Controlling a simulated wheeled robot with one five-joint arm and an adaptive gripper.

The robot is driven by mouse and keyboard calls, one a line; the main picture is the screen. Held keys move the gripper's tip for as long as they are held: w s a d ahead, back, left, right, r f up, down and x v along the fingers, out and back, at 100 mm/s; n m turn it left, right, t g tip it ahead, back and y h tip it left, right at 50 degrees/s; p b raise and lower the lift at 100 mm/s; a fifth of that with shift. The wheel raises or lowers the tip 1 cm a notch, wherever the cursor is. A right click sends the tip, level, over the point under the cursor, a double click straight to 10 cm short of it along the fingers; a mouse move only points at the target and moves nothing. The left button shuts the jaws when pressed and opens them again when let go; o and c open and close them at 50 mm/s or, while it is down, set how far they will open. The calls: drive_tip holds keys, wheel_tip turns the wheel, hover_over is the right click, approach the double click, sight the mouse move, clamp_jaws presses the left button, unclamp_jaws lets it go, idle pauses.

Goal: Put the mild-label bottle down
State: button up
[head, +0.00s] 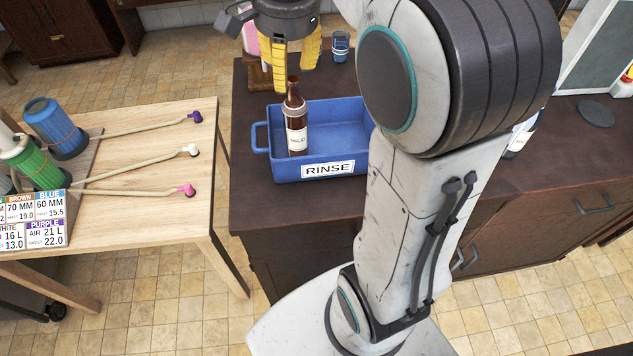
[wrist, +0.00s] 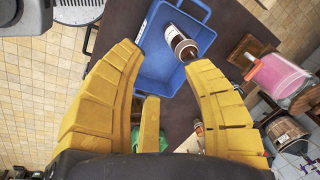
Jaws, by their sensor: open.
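The brown bottle with a white "MILD" label (head: 297,140) stands upright inside the blue tub marked "RINSE" (head: 345,150), near its left end. In the wrist view the bottle (wrist: 178,38) shows inside the blue tub (wrist: 152,72), beyond my fingertips. My gripper (head: 292,74) with yellow fingers is open and empty just above and behind the bottle's neck. In the wrist view my gripper (wrist: 164,58) has its fingers spread wide, with nothing between them. The bottle's base is partly hidden by the tub's front wall in the head view.
The tub sits on a dark brown counter (head: 254,205). A blue cup (head: 340,46) stands behind it. A pink container (wrist: 280,76) is beside the tub in the wrist view. A light wood table (head: 150,135) at left holds coloured cylinders and hoses, with a gap before the counter.

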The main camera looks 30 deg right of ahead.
drive_tip(key=s+a+f+n+t, duration=0.1)
drive_tip(key=s+a+f+n, duration=0.1)
drive_tip(key=s+f+n, duration=0.3)
drive_tip(key=s+a+f+n+t, duration=0.1)
drive_tip(key=s+a+f+n, duration=0.1)
drive_tip(key=s+f+n, duration=0.3)
drive_tip(key=shift+s+n, duration=2)
drive_tip(key=shift+s, duration=1.25)
